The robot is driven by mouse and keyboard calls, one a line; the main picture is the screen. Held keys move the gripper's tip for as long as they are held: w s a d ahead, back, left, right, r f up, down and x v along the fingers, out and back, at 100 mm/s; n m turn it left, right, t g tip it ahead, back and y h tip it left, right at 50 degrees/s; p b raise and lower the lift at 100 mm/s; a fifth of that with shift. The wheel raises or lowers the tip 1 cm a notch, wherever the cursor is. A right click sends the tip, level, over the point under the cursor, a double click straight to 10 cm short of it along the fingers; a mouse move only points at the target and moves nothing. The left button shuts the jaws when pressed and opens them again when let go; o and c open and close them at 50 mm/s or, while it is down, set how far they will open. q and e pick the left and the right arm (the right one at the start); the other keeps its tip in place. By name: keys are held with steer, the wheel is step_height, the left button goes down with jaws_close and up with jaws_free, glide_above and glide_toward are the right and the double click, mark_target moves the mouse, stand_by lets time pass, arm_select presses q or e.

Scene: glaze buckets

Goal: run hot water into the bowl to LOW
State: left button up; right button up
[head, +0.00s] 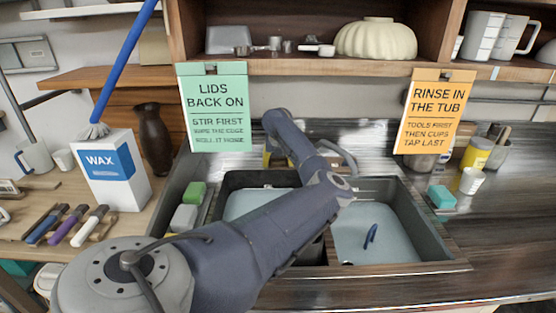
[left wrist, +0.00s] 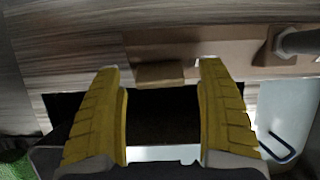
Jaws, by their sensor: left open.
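The sink has a left basin (head: 250,203) and a right basin (head: 385,212), both pale blue inside. I see no LOW mark, and I cannot tell whether water stands in them. A grey curved spout (head: 343,157) rises at the back, partly behind my left arm; a grey tap part (left wrist: 297,42) shows in the left wrist view. My left gripper (head: 269,156) is at the sink's back edge, mostly hidden by my arm. In the left wrist view its yellow fingers (left wrist: 160,110) are open and empty. A small brown block (left wrist: 160,75) lies just beyond the fingertips. My right gripper is out of view.
A dark blue curved thing (head: 371,236) is in the right basin. Green (head: 194,193) and grey (head: 184,218) blocks sit on the left rim. Two signs (head: 214,107) (head: 435,112) hang behind. A WAX box (head: 112,170) stands left. A cream ribbed bowl (head: 375,39) is shelved above.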

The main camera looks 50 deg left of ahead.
arm_select(q)
steer(key=shift+w+a+f, duration=0.1)
steer(key=shift+f, duration=0.25)
steer(key=shift+c, duration=0.3)
steer(key=c, duration=1.2)
steer(key=shift+r, duration=0.15)
steer(key=shift+c, duration=0.6)
